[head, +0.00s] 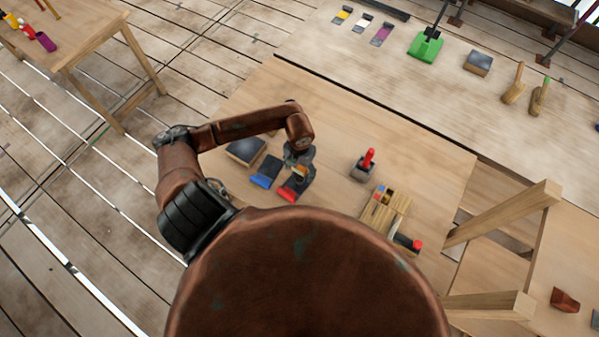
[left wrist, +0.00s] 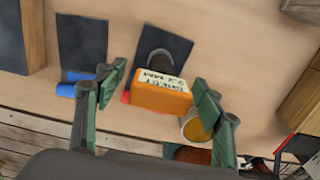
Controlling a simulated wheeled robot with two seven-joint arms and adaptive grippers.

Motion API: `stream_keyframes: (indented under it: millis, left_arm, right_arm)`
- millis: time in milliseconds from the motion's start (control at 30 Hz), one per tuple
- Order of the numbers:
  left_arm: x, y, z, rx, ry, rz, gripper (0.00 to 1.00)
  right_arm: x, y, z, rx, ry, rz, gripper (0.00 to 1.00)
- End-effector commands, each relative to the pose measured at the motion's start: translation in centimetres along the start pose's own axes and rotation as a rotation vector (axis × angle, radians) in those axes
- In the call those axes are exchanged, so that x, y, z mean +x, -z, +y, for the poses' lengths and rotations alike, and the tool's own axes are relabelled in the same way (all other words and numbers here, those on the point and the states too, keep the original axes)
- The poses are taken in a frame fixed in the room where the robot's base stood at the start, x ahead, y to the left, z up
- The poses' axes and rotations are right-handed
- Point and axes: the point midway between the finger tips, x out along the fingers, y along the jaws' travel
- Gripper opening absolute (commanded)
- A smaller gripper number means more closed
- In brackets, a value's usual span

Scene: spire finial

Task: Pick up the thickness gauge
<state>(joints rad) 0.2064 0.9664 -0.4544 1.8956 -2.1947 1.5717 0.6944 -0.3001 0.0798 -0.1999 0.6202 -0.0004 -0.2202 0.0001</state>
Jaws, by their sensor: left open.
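In the head view the gauge is mostly hidden by my left gripper (head: 298,160), with a bit of orange (head: 299,173) showing. My left gripper also shows in the left wrist view (left wrist: 159,90), open, with one green finger on each side of the gauge. I cannot tell whether the fingers touch it. My right gripper is not in view.
Dark flat pieces with a blue end (head: 264,172) and a red end (head: 288,194) lie beside the gripper. A dark block (head: 246,150) is to the left. A block with a red handle (head: 367,162) and a wooden holder (head: 388,207) stand to the right. Bare tabletop (head: 400,130) lies behind.

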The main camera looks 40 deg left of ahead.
Motion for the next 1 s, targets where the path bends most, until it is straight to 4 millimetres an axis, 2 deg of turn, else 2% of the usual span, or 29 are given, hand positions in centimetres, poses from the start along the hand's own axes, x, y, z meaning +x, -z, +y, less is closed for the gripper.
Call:
stream_keyframes:
  millis: [67, 833, 1000]
  left_arm:
    - [-0.01, 0.00, -0.02, 0.000, 0.000, 0.000, 0.62]
    - [-0.09, -0.03, -0.06, 0.001, 0.001, 0.000, 0.09]
    - [-0.11, -0.04, -0.05, 0.001, 0.001, 0.000, 0.07]
  right_arm:
    - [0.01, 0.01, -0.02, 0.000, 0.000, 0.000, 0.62]
    - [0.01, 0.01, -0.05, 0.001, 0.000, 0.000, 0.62]
    - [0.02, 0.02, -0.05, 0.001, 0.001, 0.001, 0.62]
